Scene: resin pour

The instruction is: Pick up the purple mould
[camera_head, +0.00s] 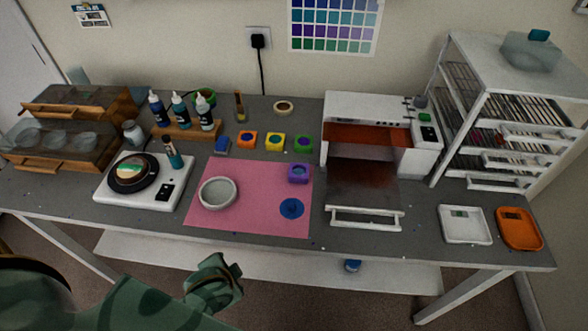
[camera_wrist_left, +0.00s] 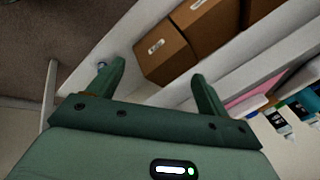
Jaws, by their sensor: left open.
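The purple mould (camera_head: 299,173) is a small square block with a round recess, at the upper right corner of the pink mat (camera_head: 250,222) in the head view. My left gripper (camera_head: 222,280) is in front of the table's front edge, apart from the mould and nearer to me. In the left wrist view my left gripper (camera_wrist_left: 155,72) has its two fingers spread with nothing between them. The mould cannot be made out in the wrist view. My right gripper is in neither view.
A grey bowl (camera_head: 217,193) and a blue disc (camera_head: 291,208) are on the mat. Blue, orange, yellow and green moulds (camera_head: 303,143) line up behind it. An oven (camera_head: 370,128) with its door lowered stands right of the purple mould. Brown boxes (camera_wrist_left: 165,55) show in the wrist view.

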